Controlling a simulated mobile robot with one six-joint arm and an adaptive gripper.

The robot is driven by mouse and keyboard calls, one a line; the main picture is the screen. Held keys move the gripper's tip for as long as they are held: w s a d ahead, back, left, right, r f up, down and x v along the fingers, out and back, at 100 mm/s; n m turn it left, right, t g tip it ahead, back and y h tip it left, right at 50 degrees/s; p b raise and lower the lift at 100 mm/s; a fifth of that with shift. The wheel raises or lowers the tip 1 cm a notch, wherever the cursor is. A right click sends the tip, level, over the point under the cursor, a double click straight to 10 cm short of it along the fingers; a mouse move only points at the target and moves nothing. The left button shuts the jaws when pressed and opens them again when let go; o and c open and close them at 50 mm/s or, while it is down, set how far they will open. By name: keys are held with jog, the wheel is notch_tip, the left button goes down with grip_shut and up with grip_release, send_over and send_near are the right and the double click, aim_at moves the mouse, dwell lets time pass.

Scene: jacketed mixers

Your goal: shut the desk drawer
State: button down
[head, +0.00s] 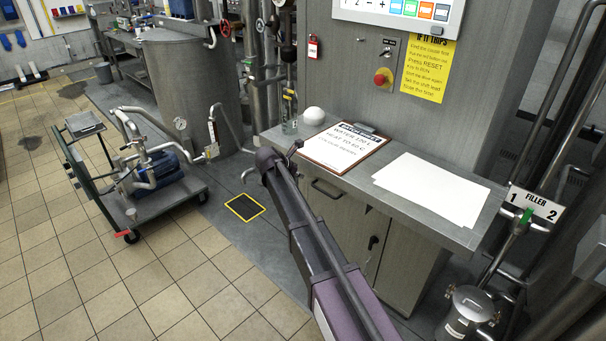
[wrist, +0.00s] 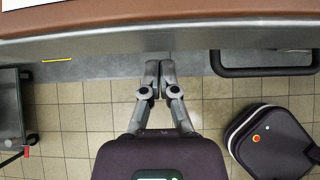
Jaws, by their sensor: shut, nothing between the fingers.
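The desk (head: 440,214) has a grey metal top over a cabinet. The drawer's front (head: 345,207) is under the top, partly hidden by my arm, and carries a dark bar handle (head: 327,189). The handle also shows in the wrist view (wrist: 265,71), sticking out past the desk edge to the right of my fingers. I cannot tell how far the drawer stands out. My gripper (wrist: 159,78) is shut and empty, its fingertips close to the desk edge and left of the handle, apart from it. In the head view, the gripper is mostly hidden behind my wrist.
A wheeled pump cart (head: 137,205) stands left. A metal can (head: 467,312) is at the lower right.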

jog(key=s+f+p+v, duration=0.1)
jog(key=p+v, duration=0.6)
jog(key=v, duration=0.4)
jog(key=shift+s+a, duration=0.2)
jog(key=shift+a, duration=0.2)
jog(key=shift+r, duration=0.15)
jog(key=s+d+f+m+g+y, duration=0.1)
jog(key=s+d+f+m+g, duration=0.1)
jog(key=s+d+m, duration=0.55)
jog(key=s+d+f+m+g+y, duration=0.15)
jog(key=s+d+m, duration=0.3)
jog(key=d, duration=0.55)
jog(key=s+d+f+m+g+y, duration=0.1)
jog(key=s+d+m, duration=0.4)
jog(key=s+m, duration=0.2)
jog(key=s+d+f+m+g+y, duration=0.1)
jog(key=s+d+m+g+y, duration=0.1)
jog(key=s+d+m, duration=0.3)
jog(key=s+m, duration=0.3)
jog(key=shift+d+m, duration=0.3)
jog(key=shift+w+y, duration=0.1)
jog(key=shift+y, duration=0.15)
